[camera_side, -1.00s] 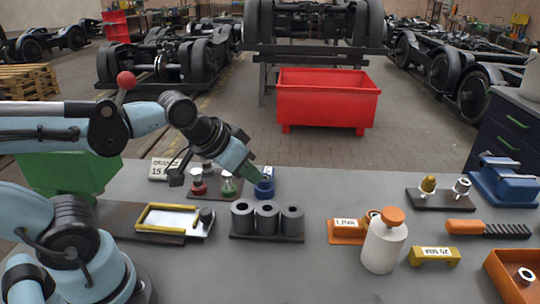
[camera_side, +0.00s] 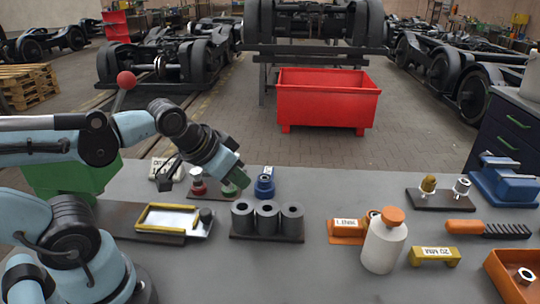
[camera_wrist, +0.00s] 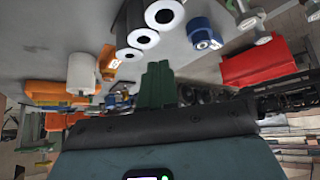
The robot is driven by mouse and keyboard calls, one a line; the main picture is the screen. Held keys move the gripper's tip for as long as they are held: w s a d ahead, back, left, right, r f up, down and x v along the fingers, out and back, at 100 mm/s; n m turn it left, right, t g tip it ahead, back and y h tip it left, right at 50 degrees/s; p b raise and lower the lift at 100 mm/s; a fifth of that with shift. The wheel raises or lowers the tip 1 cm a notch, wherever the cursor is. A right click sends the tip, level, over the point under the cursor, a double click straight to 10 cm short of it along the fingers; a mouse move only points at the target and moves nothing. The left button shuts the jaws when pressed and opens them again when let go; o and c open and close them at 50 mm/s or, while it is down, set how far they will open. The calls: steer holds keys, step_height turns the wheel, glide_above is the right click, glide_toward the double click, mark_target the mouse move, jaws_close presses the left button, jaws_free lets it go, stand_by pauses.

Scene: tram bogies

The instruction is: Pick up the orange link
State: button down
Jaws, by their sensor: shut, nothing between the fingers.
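The orange link (camera_side: 345,232) is a flat orange piece with a white label, lying on the grey bench right of centre in the side view. A white bottle with an orange cap (camera_side: 385,242) stands close in front of its right end and hides part of it. In the wrist view the orange link (camera_wrist: 107,61) shows beside the white bottle. My gripper (camera_side: 238,180) is shut and empty, well to the left of the link, above the bench near the small coloured pieces. Its green fingers show together in the wrist view (camera_wrist: 157,84).
Dark cylinders in a holder (camera_side: 267,238) stand between my gripper and the link. A blue piece (camera_side: 265,186) stands just right of the gripper. A yellow block (camera_side: 434,256), orange-handled brush (camera_side: 488,229), blue vise (camera_side: 503,180) and orange tray (camera_side: 505,270) are at the right.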

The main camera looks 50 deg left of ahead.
steer(key=c, duration=1.8)
jaws_free()
steer(key=o, duration=1.3)
steer(key=shift+c, duration=0.2)
steer(key=shift+w, duration=0.1)
